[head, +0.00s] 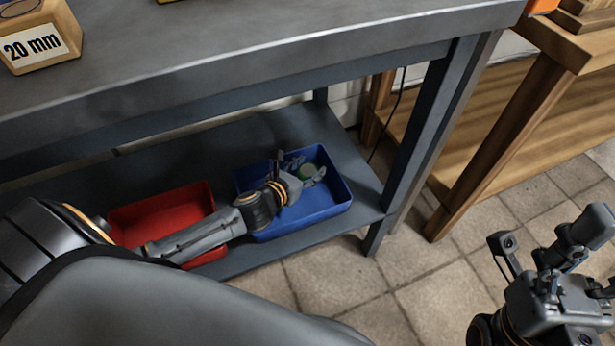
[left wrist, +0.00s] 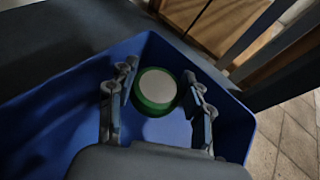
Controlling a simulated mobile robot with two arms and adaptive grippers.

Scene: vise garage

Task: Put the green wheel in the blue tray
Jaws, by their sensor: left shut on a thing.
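The green wheel (head: 306,172), with a pale grey face, is inside the blue tray's outline on the lower shelf. In the left wrist view the wheel (left wrist: 155,90) lies between my left fingers, over the blue floor. My left gripper (head: 301,167) reaches down into the blue tray (head: 312,219) and is shut on the wheel. Whether the wheel touches the tray floor I cannot tell. The tray's walls also show in the left wrist view (left wrist: 62,105). My right gripper (head: 548,250) is empty, its fingers apart, above the tiled floor.
A red tray (head: 165,212) stands left of the blue one, under my left arm. The workbench top (head: 230,50) overhangs the lower shelf (head: 362,190). A bench leg (head: 420,130) stands right of the blue tray. A wooden bench (head: 500,110) is farther right.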

